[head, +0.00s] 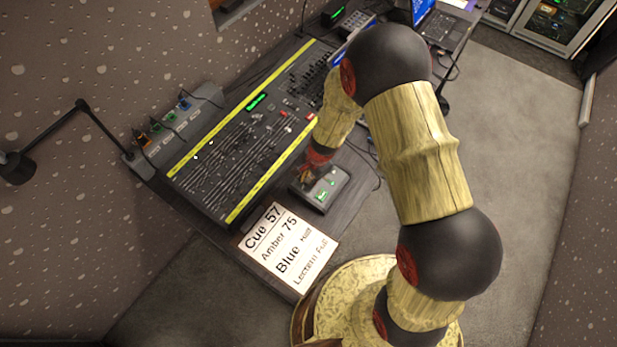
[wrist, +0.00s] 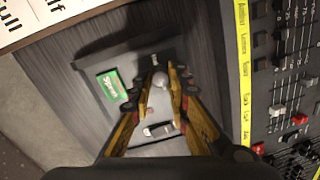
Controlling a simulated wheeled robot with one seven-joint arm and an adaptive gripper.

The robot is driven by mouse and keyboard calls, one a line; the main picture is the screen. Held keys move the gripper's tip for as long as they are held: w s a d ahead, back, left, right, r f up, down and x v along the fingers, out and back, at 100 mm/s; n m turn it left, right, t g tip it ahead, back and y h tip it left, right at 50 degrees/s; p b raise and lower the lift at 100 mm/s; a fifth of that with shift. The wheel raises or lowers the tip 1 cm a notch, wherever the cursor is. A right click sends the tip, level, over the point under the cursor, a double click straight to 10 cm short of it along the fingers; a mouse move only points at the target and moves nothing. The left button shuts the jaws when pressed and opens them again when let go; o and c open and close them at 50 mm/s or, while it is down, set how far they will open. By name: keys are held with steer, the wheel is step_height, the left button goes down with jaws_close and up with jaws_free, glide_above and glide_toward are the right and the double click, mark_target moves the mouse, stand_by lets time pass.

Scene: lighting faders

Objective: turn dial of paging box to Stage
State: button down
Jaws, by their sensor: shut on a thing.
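The paging box (head: 339,190) is a small dark grey box on the desk, in front of the fader console. In the wrist view the box (wrist: 128,68) carries a green label (wrist: 111,87) at left, a small pale label above the dial, and pale marks below it. My gripper (head: 307,172) reaches down over the box's left part. In the wrist view my gripper (wrist: 162,82) has its yellow fingers closed around a small grey dial (wrist: 159,79). The fingers partly hide the dial, and I cannot read which position it points to.
The fader console (head: 245,135) with yellow label strips lies beside the box; its faders (wrist: 279,110) are close to my gripper. A cue sheet (head: 287,247) lies at the desk's front edge. A laptop (head: 437,22) stands at the back. Open floor (head: 510,150) lies right.

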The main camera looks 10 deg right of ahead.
mark_target(314, 187)
stand_by(0.4)
steer(key=c, duration=1.7)
jaws_free()
steer(key=r, duration=0.4)
steer(key=s+d+r, duration=0.1)
steer(key=r, duration=0.3)
steer(key=d+r, duration=0.1)
steer(key=r, duration=0.2)
steer(key=shift+s+r, duration=0.25)
steer(key=shift+r, duration=0.15)
steer(key=shift+a, duration=0.1)
